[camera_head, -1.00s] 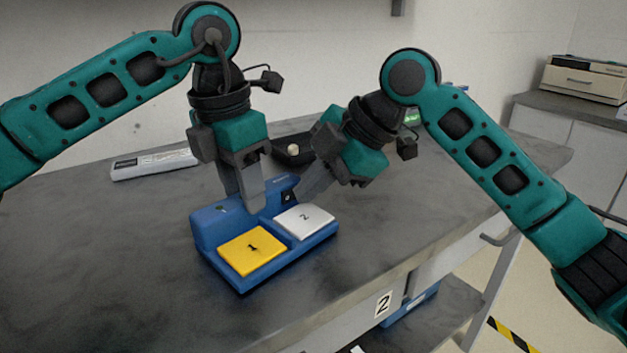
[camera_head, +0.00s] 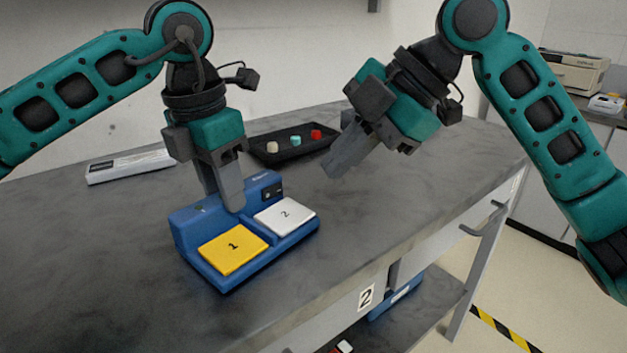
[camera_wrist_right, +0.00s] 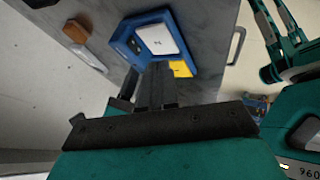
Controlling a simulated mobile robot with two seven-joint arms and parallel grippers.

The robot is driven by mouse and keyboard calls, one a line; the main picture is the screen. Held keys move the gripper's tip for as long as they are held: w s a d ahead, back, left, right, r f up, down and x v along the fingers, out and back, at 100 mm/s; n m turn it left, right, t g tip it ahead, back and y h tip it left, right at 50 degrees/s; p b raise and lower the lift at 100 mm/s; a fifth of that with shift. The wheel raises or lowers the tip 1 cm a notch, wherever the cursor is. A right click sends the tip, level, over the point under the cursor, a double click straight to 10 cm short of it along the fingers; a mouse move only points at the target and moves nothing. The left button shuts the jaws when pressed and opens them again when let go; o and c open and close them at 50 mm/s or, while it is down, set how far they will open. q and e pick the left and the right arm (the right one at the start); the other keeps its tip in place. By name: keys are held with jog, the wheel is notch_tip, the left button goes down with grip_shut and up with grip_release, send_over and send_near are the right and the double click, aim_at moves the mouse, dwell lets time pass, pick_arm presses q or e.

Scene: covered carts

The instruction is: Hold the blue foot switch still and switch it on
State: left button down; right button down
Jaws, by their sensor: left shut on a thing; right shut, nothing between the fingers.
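The blue foot switch (camera_head: 207,272) stands on the grey table top, with a yellow pedal marked 1 (camera_head: 233,249) and a white pedal marked 2 (camera_head: 285,215). A small black switch panel (camera_head: 269,192) shows at the right end of its raised back; its setting is too small to tell. My left gripper (camera_head: 228,201) is shut on the raised back of the foot switch. My right gripper (camera_head: 334,168) is shut and empty, above the table to the right of the foot switch and apart from it. The foot switch also shows in the right wrist view (camera_wrist_right: 126,40).
A black tray (camera_head: 265,157) with a few small coloured pieces lies behind the foot switch. A long light-grey device (camera_head: 130,165) lies at the back left. The table is clear to the right and front. A lower shelf holds another blue object (camera_head: 397,300).

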aim_at(273, 192)
jog(key=shift+v, duration=1.45)
jog(key=shift+w+d, duration=0.25)
jog(key=shift+d, duration=0.25)
jog(key=shift+a+f, duration=0.1)
jog(key=shift+f, duration=0.05)
jog(key=x, duration=0.9)
jog(key=shift+w+a+f, duration=0.15)
jog(key=shift+w+a, duration=0.4)
jog(key=shift+w, duration=0.05)
jog(key=shift+w+a+f, duration=0.15)
jog(key=shift+w+a, duration=0.75)
jog(key=shift+w, duration=0.15)
